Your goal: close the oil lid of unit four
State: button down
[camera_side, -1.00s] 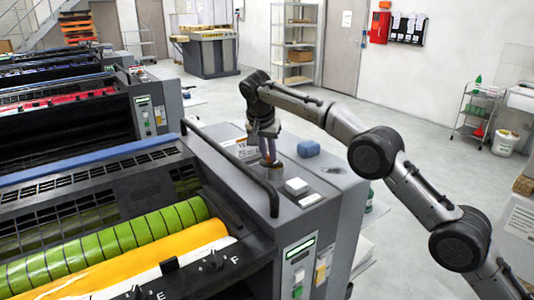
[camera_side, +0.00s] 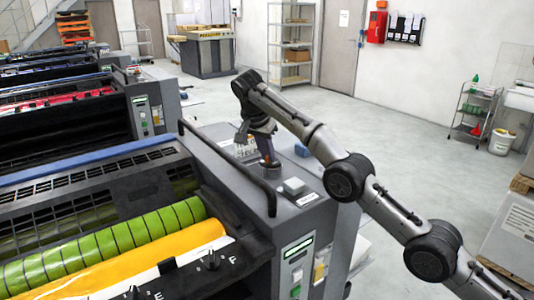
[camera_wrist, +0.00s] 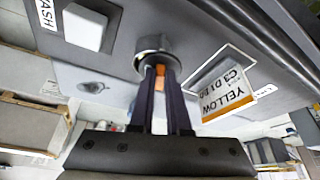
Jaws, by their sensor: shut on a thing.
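A round chrome oil cup (camera_wrist: 155,45) stands on the grey top of the near printing unit. A small orange piece (camera_wrist: 160,75), seemingly its lid, sits between my fingers, but its exact shape is hidden. My gripper (camera_wrist: 160,72) is shut on this piece, its dark fingers reaching the cup's rim. In the side view, my gripper (camera_side: 266,158) points down at the same spot, and the cup is mostly hidden. I cannot tell how far the lid is open.
A white button block (camera_wrist: 85,27) stands near the cup; it also shows in the side view (camera_side: 293,186). A tag reading YELLOW (camera_wrist: 225,95) is on the other side. A black handrail (camera_side: 228,165) runs along the unit.

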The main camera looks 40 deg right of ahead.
jog(key=shift+r, duration=0.1)
jog(key=c, duration=0.9)
grip_release()
jog(key=shift+w+n, duration=0.1)
jog(key=shift+n, duration=0.5)
